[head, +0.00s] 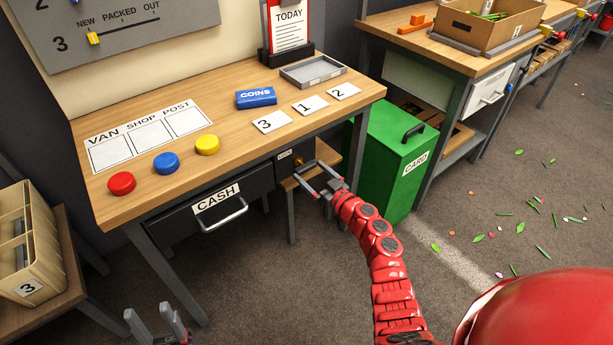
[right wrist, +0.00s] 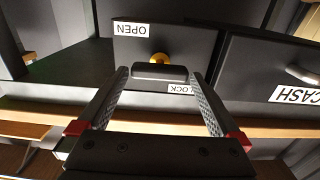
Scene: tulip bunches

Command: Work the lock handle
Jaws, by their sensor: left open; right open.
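The lock box (head: 283,163) is a dark panel under the desk, to the right of the cash drawer. In the right wrist view, its black lock handle (right wrist: 160,72) is a bar on a brass pivot (right wrist: 158,58). The bar lies crosswise, between the upside-down OPEN label (right wrist: 131,29) and LOCK label (right wrist: 181,89). My right gripper (head: 308,167) is open in front of the box. In the right wrist view its fingertips (right wrist: 160,73) stand either side of the handle, with small gaps. My left gripper (head: 147,309) is open and empty at the bottom left of the head view.
The cash drawer (head: 237,223) with its bar handle is beside the lock box. The desk (head: 235,120) holds red, blue and yellow buttons, a coins block (head: 256,97), number cards and a grey tray (head: 313,72). A green card bin (head: 391,150) stands close on the right.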

